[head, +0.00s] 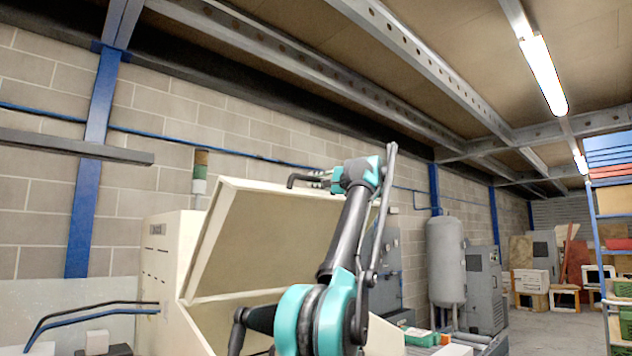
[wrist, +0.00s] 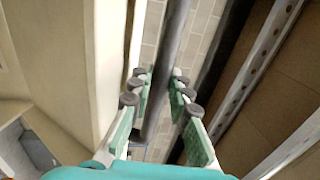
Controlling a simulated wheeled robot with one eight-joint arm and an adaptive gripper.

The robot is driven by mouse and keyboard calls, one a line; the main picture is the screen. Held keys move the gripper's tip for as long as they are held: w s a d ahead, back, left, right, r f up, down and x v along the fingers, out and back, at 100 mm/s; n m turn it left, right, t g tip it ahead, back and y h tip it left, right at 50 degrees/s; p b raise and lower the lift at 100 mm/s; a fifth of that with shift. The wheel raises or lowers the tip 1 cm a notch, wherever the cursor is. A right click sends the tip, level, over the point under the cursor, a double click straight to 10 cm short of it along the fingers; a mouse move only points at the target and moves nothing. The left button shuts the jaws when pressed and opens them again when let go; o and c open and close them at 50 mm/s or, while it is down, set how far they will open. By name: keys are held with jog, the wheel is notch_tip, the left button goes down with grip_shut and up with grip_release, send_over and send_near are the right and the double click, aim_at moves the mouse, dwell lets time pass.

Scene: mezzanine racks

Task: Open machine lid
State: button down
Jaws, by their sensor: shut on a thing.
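The cream machine (head: 170,260) stands against the block wall at the left of centre in the head view. Its lid (head: 265,232) is raised and tilted, with a gap opening below it. My gripper (head: 318,180) is at the lid's upper right edge, shut on the dark lid handle (head: 298,180). In the wrist view the handle (wrist: 174,40) is a dark bar running between the fingers of my gripper (wrist: 160,88). The cream lid (wrist: 65,60) lies to its left. My arm hides part of the lid and the machine front.
A grey tank (head: 446,260) and grey cabinets (head: 484,290) stand along the wall to the right. A shelf rack (head: 612,225) is at the far right. A grey ledge (head: 70,145) juts out at upper left. Open floor (head: 560,335) shows at lower right.

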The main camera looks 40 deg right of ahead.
jog(key=s+f, duration=0.5)
jog(key=shift+s+d+f, duration=0.2)
jog(key=shift+f, duration=0.2)
jog(key=c, duration=1.5)
grip_release()
jog(key=shift+w, duration=0.15)
jog(key=shift+o, duration=0.3)
jog(key=s+f, duration=0.2)
jog(key=s, duration=1)
jog(key=shift+d, duration=0.45)
jog(key=shift+f, duration=0.1)
